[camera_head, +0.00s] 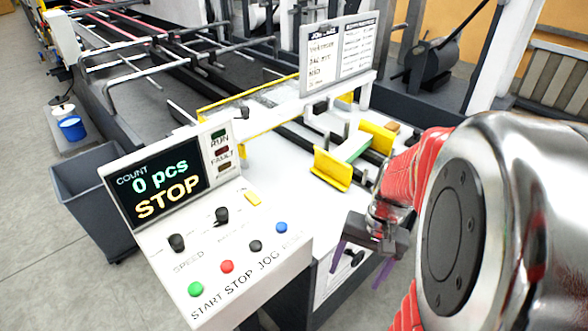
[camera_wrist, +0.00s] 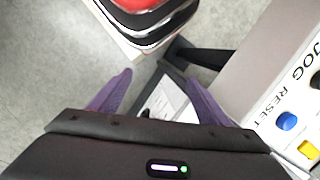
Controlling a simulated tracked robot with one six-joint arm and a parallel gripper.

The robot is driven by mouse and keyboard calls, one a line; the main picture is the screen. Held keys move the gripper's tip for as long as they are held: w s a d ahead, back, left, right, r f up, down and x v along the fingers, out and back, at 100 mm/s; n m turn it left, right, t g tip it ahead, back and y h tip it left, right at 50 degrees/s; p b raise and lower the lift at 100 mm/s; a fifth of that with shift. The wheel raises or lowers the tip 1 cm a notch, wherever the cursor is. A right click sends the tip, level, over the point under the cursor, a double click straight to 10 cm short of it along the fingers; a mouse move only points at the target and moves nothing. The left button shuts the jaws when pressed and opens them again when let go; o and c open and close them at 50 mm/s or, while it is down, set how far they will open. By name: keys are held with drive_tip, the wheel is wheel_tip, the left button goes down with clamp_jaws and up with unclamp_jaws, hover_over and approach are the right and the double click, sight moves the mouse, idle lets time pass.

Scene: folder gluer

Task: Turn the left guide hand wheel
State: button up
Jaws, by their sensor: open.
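My gripper (camera_head: 361,272) is open, with two purple fingers pointing down in front of the white cabinet, right of the control panel. It also shows in the wrist view (camera_wrist: 158,80), with nothing between the fingertips. A small black knob or wheel (camera_head: 354,259) shows on the cabinet front, between and behind the fingers in the head view. I cannot tell for sure that it is the left guide hand wheel. In the wrist view a white face with dark edges shows between the fingers, and the gripper body hides part of it.
The control panel (camera_head: 255,262) with several buttons and black knobs stands just left of my gripper. Its display (camera_head: 160,185) reads 0 pcs and STOP. Yellow guides (camera_head: 331,170) and a white sign (camera_head: 338,60) stand behind. A grey bin (camera_head: 95,200) stands at left.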

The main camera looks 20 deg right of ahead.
drive_tip(key=s+d+f+m+t+y, duration=0.1)
drive_tip(key=s+d+f+m+y, duration=0.15)
drive_tip(key=f+m, duration=0.2)
drive_tip(key=s+d+f+m+y, duration=0.1)
drive_tip(key=f+m+y, duration=0.2)
drive_tip(key=f, duration=0.2)
drive_tip(key=m+t+h, duration=0.2)
drive_tip(key=m+t, duration=1.4)
approach(360, 260)
drive_tip(key=s, duration=0.3)
drive_tip(key=shift+d, duration=0.45)
drive_tip(key=shift+n, duration=0.25)
drive_tip(key=shift+x, duration=6.9)
drive_tip(key=shift+r, duration=0.2)
drive_tip(key=c, duration=1.1)
